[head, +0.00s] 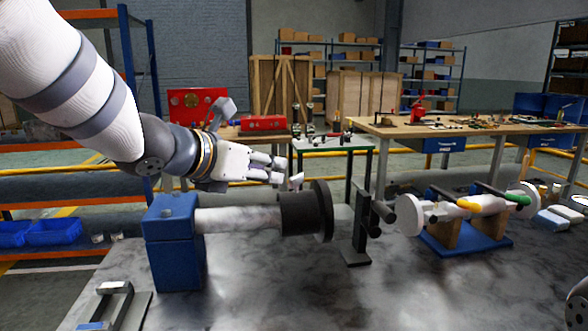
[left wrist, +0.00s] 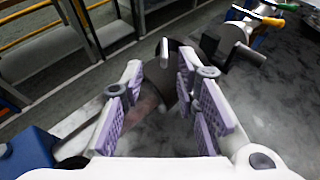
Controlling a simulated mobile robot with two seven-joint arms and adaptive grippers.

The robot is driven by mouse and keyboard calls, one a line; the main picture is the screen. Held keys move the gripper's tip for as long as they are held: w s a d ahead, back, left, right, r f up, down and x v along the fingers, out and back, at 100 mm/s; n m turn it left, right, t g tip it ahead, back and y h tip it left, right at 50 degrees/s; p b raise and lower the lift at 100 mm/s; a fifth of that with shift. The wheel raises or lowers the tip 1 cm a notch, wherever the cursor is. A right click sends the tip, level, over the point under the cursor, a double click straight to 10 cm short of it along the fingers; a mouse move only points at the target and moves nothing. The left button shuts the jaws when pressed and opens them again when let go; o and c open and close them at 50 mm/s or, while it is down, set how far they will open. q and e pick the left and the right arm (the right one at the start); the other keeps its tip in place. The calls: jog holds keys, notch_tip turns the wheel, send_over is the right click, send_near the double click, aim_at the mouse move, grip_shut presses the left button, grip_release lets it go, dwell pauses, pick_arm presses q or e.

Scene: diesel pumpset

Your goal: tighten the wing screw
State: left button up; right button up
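The wing screw (head: 296,181) is a small light-grey tab standing on top of the black collar (head: 303,213), on the pale shaft of the blue block. In the left wrist view the wing screw (left wrist: 164,52) shows as an upright pale tab between the fingertips and a little beyond them. My left gripper (head: 278,168) is just left of the screw and above the shaft. In the left wrist view my left gripper (left wrist: 160,72) has its purple-padded fingers apart, with nothing visibly held. My right gripper is not in view.
The blue block (head: 173,240) stands on the grey table (head: 330,290). A black upright stand (head: 362,220) is right of the collar's disc. A pump-like assembly on a blue base (head: 465,240) is farther right. A metal handle fixture (head: 112,300) lies at front left. The front middle is clear.

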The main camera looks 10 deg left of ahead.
aim_at(296, 175)
pick_arm(q)
jog(key=x, duration=1)
jog(key=shift+w+d+f, duration=0.2)
jog(key=shift+d+f, duration=0.05)
jog(key=shift+d, duration=0.2)
grip_shut()
